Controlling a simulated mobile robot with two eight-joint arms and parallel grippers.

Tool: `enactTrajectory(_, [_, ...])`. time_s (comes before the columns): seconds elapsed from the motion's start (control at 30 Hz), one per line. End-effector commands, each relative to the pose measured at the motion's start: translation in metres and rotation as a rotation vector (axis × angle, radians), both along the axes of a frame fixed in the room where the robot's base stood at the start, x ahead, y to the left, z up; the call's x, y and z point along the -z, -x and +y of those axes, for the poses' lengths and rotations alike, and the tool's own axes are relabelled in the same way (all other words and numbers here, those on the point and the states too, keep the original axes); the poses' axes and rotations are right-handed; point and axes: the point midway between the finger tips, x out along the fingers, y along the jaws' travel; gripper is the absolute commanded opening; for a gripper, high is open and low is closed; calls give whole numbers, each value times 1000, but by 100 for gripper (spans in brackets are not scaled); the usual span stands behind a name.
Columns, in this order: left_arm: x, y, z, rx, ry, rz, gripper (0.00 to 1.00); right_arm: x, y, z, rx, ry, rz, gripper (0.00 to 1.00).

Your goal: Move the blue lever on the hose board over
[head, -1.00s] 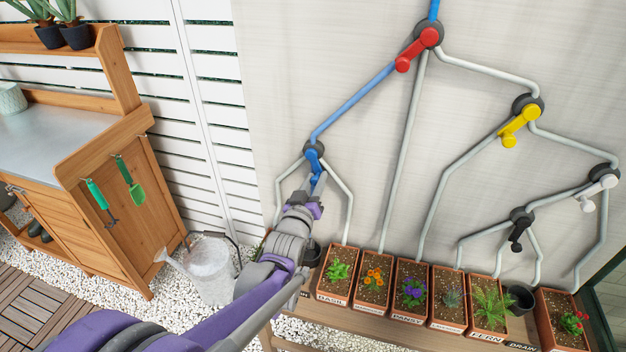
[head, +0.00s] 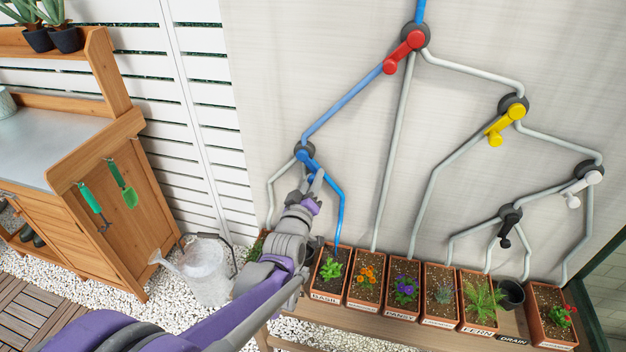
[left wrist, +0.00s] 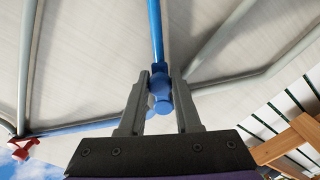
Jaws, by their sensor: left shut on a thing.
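The blue lever (head: 307,161) sits on a dark round hub at the left of the hose board (head: 340,60). It points down and to the right in the head view. My left gripper (head: 314,181) is at the lever's free end. In the left wrist view the blue lever (left wrist: 161,93) stands between the two fingers of my left gripper (left wrist: 160,100), which is shut on it. The pipe from this hub down to the right is blue, and the left branch is grey. My right gripper is not in view.
A red lever (head: 404,51), yellow lever (head: 506,124), white lever (head: 584,188) and black lever (head: 508,226) are also on the board. Planted pots, including one labelled basil (head: 329,272), stand on a bench below. A watering can (head: 204,270) stands left on gravel.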

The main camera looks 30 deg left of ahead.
Motion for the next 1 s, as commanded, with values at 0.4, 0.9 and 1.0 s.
enactTrajectory(0.4, [0,0,0,0,-1,0,61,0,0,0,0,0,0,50])
enactTrajectory(0.9, [0,53,-13,0,0,0,61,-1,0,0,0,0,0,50])
enactTrajectory(1.0, [-1,72,-17,0,-1,0,61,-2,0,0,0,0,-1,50])
